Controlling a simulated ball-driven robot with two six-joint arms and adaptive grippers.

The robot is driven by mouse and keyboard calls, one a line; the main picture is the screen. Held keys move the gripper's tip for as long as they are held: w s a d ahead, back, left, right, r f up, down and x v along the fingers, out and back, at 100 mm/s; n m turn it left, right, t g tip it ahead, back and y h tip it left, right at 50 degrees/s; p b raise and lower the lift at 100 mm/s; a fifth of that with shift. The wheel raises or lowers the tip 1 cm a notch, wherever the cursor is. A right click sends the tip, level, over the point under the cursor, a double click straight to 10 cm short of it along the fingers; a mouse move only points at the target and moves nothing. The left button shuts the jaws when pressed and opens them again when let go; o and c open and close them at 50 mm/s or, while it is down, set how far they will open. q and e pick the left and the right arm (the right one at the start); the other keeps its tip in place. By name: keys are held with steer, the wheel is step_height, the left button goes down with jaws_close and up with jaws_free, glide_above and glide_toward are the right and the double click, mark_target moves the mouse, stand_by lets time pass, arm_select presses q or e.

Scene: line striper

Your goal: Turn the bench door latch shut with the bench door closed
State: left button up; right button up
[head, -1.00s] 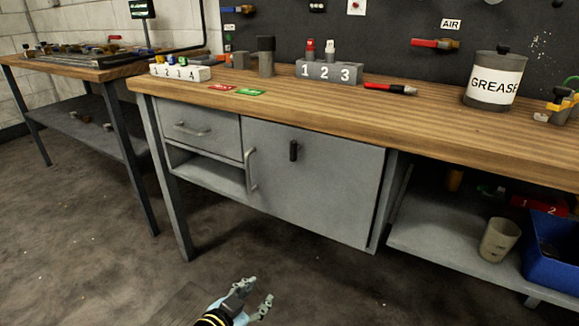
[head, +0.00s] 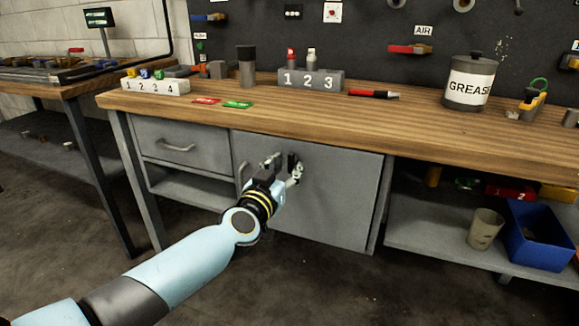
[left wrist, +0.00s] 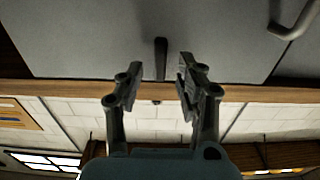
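The grey bench door (head: 330,195) sits closed and flush under the wooden worktop. Its dark latch (head: 292,161) is near the top of the door, partly hidden by my left gripper (head: 281,166). In the left wrist view, which looks upside down, the latch (left wrist: 161,58) is a dark bar upright in the picture, between the spread fingers of my left gripper (left wrist: 160,76). The fingers are open, one on each side of the latch in the picture. I see no contact, and cannot tell how deep the latch sits between them. My right gripper is out of view.
The door handle (head: 241,178) is left of my gripper, with a drawer (head: 180,143) beyond it. The worktop edge (head: 330,143) runs just above the latch. An open shelf (head: 425,230) with a cup (head: 485,229) and a blue bin (head: 540,240) is at the right.

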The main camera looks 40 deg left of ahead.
arm_select(q)
steer(key=shift+x, duration=1.2)
jaws_close()
